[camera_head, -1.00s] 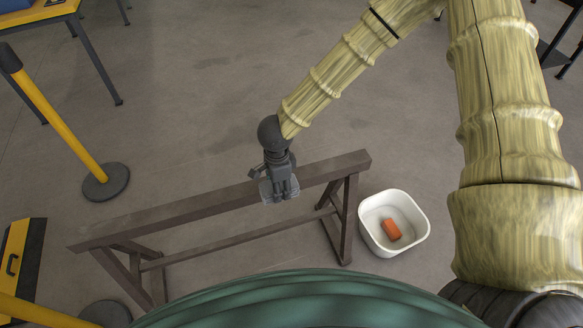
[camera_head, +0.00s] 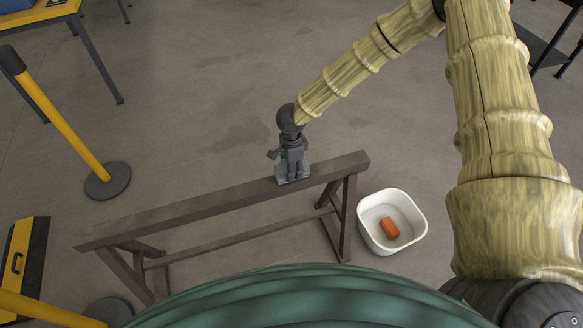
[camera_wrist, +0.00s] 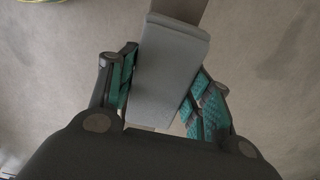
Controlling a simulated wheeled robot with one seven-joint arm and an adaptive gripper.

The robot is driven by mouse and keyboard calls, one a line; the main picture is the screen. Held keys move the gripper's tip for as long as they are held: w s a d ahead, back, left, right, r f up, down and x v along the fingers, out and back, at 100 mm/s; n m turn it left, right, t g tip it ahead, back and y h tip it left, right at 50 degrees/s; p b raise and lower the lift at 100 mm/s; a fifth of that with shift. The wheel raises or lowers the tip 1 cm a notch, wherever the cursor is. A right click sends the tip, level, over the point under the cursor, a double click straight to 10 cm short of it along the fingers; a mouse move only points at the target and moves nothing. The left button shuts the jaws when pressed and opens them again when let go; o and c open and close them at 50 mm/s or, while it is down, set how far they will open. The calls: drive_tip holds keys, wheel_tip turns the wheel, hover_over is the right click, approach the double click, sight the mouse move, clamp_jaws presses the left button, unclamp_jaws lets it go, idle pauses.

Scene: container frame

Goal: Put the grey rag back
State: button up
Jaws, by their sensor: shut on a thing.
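The grey rag (camera_wrist: 170,68) is between the two teal-padded fingers of my gripper (camera_wrist: 165,92) in the wrist view. The rag looks like a smooth, folded grey piece. In the head view my gripper (camera_head: 293,172) points down at the top rail of the brown trestle (camera_head: 215,203), near its right end. A small grey part of the rag (camera_head: 281,181) shows beside the fingertips, at the rail. The rail also shows beyond the rag in the wrist view (camera_wrist: 180,8). I cannot tell whether the rag rests on the rail.
A white tub (camera_head: 366,220) with an orange block (camera_head: 390,227) in it stands on the floor right of the trestle. A yellow post (camera_head: 62,120) stands at the left, near a yellow table (camera_head: 40,15). The floor behind the trestle is clear.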

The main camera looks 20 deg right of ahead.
drive_tip(key=shift+f, duration=0.55)
drive_tip(key=shift+f, duration=0.15)
drive_tip(key=o, duration=1)
wheel_tip(320, 180, up, 12)
drive_tip(key=b, duration=0.1)
